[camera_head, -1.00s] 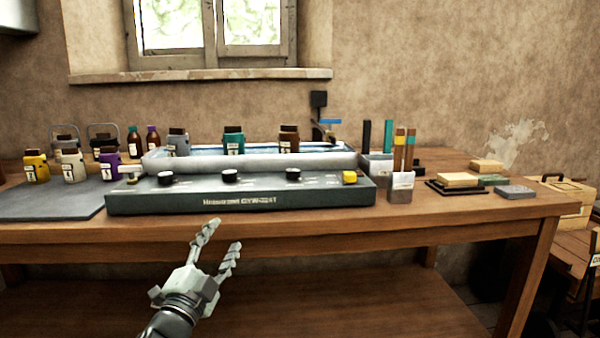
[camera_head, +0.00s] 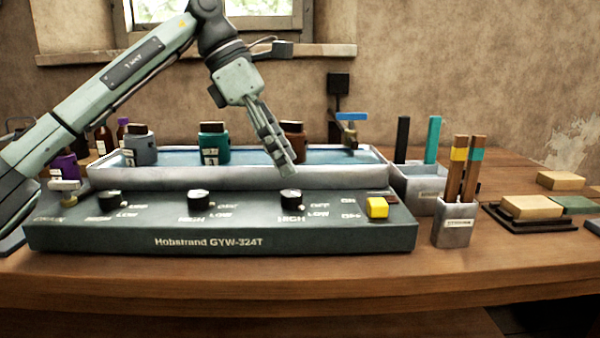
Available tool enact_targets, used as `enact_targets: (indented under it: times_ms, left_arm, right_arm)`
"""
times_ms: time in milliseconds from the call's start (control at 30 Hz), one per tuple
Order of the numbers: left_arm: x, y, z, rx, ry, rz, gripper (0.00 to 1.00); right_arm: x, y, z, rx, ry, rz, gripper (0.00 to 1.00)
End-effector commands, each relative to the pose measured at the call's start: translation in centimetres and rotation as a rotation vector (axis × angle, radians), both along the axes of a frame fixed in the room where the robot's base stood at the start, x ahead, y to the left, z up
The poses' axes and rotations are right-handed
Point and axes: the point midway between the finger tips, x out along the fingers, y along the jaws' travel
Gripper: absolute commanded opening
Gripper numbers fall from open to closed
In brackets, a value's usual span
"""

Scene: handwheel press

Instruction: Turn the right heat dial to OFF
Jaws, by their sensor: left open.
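The right heat dial (camera_head: 291,201) is a black round knob on the dark front panel (camera_head: 200,222) of the Hobstrand bath. HIGH, LOW and OFF are printed around it. Its pointer is too small to read. My left gripper (camera_head: 286,172) reaches in from the left over the bath and points down, its fingertips just above and behind this dial. It is open; its fingers overlap in this view, and I cannot tell whether they touch the dial. The middle dial (camera_head: 198,201) and left dial (camera_head: 110,201) sit along the same panel. My right gripper is not in view.
A yellow switch (camera_head: 377,208) sits right of the dial. Behind the panel, the water bath (camera_head: 350,158) holds several bottles, including a teal one (camera_head: 214,146) and a brown one (camera_head: 292,131) close to my gripper. Grey holders with sticks (camera_head: 455,225) stand to the right.

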Motion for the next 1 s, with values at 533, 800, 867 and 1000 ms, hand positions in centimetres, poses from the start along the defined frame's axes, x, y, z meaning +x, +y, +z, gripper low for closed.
enact_targets:
  times_ms: [533,800,867,1000]
  left_arm:
    - [0.0,0.1,-4.5,0.105,-0.019,0.005,0.52]
    - [0.0,-0.6,-6.1,0.103,-0.021,0.005,0.52]
    - [0.0,-0.6,-6.2,0.102,-0.021,0.005,0.52]
    - [0.0,-0.6,-6.2,0.102,-0.021,0.005,0.52]
  right_arm:
    - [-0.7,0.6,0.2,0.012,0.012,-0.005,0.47]
    - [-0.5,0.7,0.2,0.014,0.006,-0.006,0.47]
    - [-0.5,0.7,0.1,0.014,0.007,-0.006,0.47]
    - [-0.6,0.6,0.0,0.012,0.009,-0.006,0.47]
